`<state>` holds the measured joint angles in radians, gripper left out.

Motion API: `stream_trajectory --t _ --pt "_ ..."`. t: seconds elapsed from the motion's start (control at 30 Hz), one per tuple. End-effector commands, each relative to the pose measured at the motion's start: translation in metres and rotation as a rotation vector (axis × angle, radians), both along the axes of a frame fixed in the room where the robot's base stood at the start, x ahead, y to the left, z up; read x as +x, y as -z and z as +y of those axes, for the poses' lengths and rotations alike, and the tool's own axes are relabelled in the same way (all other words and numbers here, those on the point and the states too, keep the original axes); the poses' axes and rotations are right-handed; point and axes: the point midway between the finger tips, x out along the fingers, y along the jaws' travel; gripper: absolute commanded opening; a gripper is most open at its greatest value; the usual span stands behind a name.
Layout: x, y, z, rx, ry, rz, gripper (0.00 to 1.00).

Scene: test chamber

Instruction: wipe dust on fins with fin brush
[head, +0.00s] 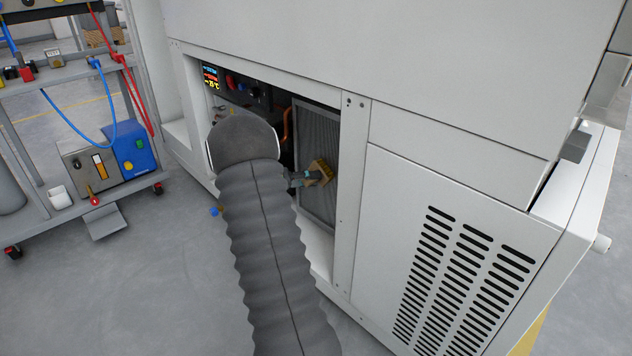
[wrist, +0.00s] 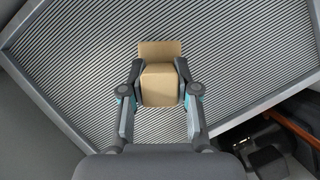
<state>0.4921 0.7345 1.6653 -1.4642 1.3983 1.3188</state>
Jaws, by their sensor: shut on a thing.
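The fin brush (wrist: 160,88) is a tan, wooden-looking block with a wider tan part at its far end. My gripper (wrist: 160,84) is shut on it, one finger on each side. In the head view the brush (head: 321,171) is at the fins (head: 318,130), inside the open bay of the white cabinet. In the wrist view the grey ridged fins (wrist: 80,85) fill most of the picture behind the brush. I cannot tell whether the brush touches the fins. No dust can be made out on them. My arm hides part of the bay.
The bay's white frame (head: 354,190) borders the fins on the right. A vented panel (head: 460,270) is at the right. A cart (head: 75,165) with hoses stands at the left, with open floor before it.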

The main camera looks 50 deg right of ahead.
Motion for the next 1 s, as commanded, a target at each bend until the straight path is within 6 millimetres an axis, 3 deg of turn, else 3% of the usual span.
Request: stream_trajectory --t 1.0 --pt "0.051 0.000 -0.011 0.000 0.002 -0.001 0.00"
